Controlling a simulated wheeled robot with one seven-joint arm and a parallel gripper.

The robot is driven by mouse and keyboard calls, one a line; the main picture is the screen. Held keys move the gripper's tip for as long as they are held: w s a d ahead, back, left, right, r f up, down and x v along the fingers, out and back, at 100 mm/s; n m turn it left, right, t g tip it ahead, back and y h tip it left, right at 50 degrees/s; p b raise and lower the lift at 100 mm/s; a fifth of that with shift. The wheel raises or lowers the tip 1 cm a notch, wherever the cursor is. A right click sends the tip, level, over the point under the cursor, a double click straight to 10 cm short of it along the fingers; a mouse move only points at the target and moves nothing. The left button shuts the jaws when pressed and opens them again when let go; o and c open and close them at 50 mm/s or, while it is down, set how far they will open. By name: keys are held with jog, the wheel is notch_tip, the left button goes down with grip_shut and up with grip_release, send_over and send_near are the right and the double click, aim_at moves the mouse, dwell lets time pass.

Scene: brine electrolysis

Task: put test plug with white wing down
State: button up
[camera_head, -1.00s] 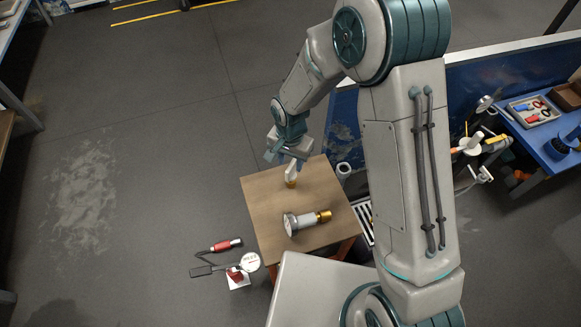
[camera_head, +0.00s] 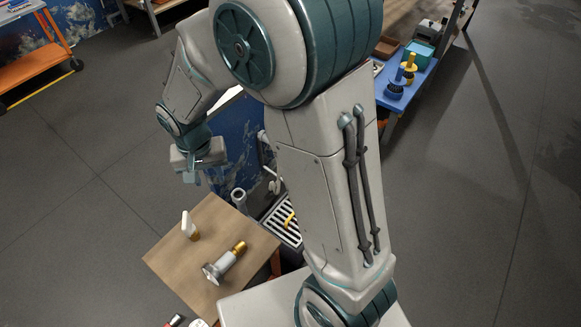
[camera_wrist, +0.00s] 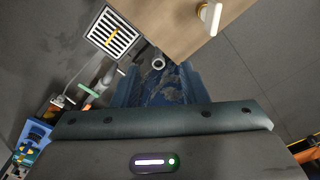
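The test plug with the white wing (camera_head: 187,224) stands upright on the wooden table top (camera_head: 165,262), its brass-coloured foot on the wood. The wing also shows at the top of the wrist view (camera_wrist: 210,17). My gripper (camera_head: 190,177) is above and behind the plug, apart from it, with nothing held. Its fingers look spread in the wrist view, though they blend with the blue panel behind.
A silver flanged fitting with a brass end (camera_head: 225,263) lies on the same table, right of the plug. A grey cylinder (camera_head: 238,196) and a slatted grate (camera_head: 283,222) are just behind the table. A blue bench (camera_head: 408,88) holds several parts at the upper right.

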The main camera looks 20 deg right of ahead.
jog(key=s+d+r+n, duration=0.1)
jog(key=s+d+r, duration=0.4)
jog(key=d, duration=0.3)
jog(key=s+d+r+t, duration=0.1)
jog(key=s+d+r, duration=0.3)
jog(key=s+d, duration=0.3)
jog(key=shift+s+d+r+n, duration=0.4)
jog(key=shift+d, duration=0.1)
notch_tip(320, 180, up, 21)
jog(key=t+p, duration=0.1)
jog(key=p, duration=1.7)
jog(key=shift+a+f, duration=0.2)
